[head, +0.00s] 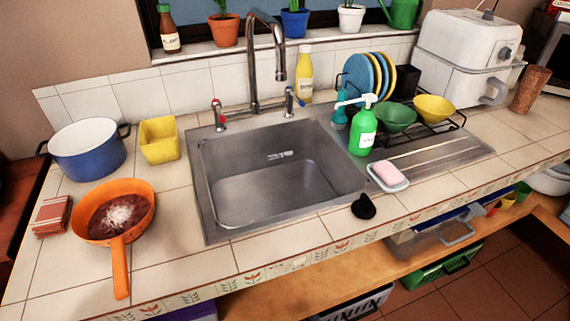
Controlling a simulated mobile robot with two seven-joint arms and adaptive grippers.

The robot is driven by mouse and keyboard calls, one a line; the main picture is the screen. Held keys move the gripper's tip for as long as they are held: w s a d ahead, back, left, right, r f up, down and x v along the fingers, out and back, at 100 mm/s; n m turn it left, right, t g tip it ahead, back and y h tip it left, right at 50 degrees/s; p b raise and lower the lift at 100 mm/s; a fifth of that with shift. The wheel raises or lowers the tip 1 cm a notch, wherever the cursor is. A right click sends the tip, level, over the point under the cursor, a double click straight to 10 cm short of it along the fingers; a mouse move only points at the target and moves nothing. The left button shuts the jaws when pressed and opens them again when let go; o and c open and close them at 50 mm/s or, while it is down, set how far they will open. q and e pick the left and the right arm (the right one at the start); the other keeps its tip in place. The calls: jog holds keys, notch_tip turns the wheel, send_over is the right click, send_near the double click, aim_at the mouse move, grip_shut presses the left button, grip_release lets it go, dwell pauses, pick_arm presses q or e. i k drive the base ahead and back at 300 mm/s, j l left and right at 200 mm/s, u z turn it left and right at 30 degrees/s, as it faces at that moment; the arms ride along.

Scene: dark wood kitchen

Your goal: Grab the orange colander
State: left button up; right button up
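The orange colander (85,226) sits on the tiled counter at the left, left of the sink. It is a round orange bowl with a dark inside and a pale patch in its middle. Its long orange handle (120,268) points toward the counter's front edge. Neither of my grippers shows in the head view.
A blue pot (86,155) and a yellow container (159,140) stand behind the colander. Folded reddish cloths or sponges (53,215) lie close to its left. The steel sink (215,205) is to its right. Bare counter (175,225) lies between colander and sink.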

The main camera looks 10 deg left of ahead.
aim_at(116, 213)
jog(key=u, duration=1.75)
jog(key=i+l, duration=0.05)
jog(key=i, duration=0.05)
